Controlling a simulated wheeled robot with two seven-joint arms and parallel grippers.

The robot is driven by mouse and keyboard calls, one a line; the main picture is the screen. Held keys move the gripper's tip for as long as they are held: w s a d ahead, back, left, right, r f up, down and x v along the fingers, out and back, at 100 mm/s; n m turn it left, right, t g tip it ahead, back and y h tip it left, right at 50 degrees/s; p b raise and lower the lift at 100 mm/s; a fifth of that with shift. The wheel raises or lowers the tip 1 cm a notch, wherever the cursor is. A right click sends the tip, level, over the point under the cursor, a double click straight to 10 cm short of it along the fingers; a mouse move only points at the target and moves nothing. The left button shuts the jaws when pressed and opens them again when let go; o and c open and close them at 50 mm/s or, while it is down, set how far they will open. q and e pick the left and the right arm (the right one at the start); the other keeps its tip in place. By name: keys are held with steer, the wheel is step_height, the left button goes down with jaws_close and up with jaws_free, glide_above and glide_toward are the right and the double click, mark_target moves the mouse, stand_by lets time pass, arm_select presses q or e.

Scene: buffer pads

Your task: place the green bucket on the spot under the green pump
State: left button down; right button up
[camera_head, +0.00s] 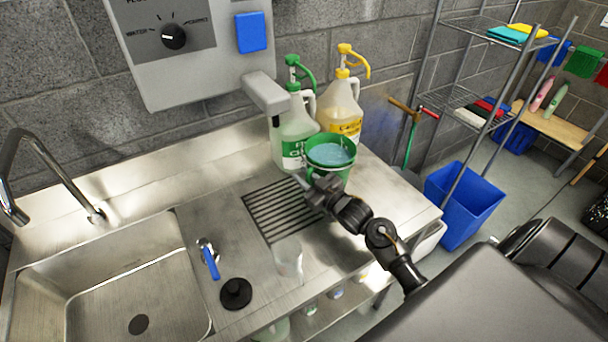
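The green bucket (331,164), with bluish liquid inside, is upright at the back right of the metal counter, in front of the jugs. The green pump (302,72) tops a white jug (294,130) with a green label, just behind and left of the bucket. My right gripper (307,181) is at the bucket's near left side, close to or touching it. The fingers are small and partly hidden, so I cannot tell their opening. The bucket's base is partly hidden by the gripper, and I cannot tell whether it touches the counter. My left gripper is not in view.
A yellow-pump jug (341,107) stands right of the green one. A drain grate (276,211), clear cup (288,257), black plug (236,293) and blue-handled valve (209,260) are left of my arm. A dispenser box (195,55) overhangs the counter. The sink (110,290) is at left.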

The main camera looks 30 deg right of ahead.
steer(key=o, duration=0.3)
steer(key=shift+s+r, duration=0.1)
steer(key=b+v, duration=0.2)
steer(key=v, duration=0.4)
steer(key=shift+s, duration=0.2)
steer(key=shift+s+d, duration=0.15)
steer(key=shift+s, duration=0.35)
